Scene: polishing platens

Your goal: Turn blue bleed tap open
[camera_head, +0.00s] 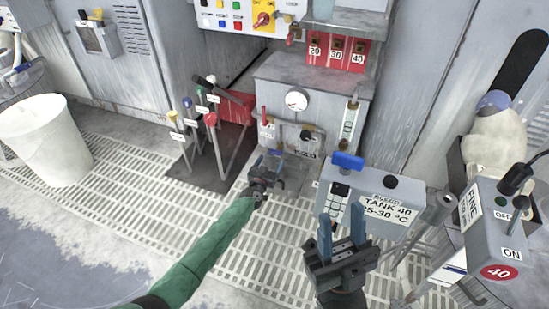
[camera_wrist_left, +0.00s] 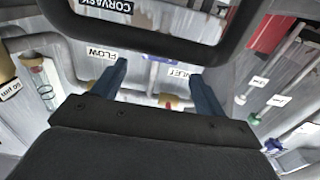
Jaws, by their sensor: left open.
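My right gripper (camera_head: 342,228) is open and empty, in front of the Tank 40 box.
The grey machine (camera_head: 310,72) with a round gauge stands behind my left gripper. Several coloured levers (camera_head: 200,125) rise from the floor at its left. A grey control box (camera_head: 487,235) marked FINE is at the right. A white bin (camera_head: 45,140) is far left. Floor grating between is clear.

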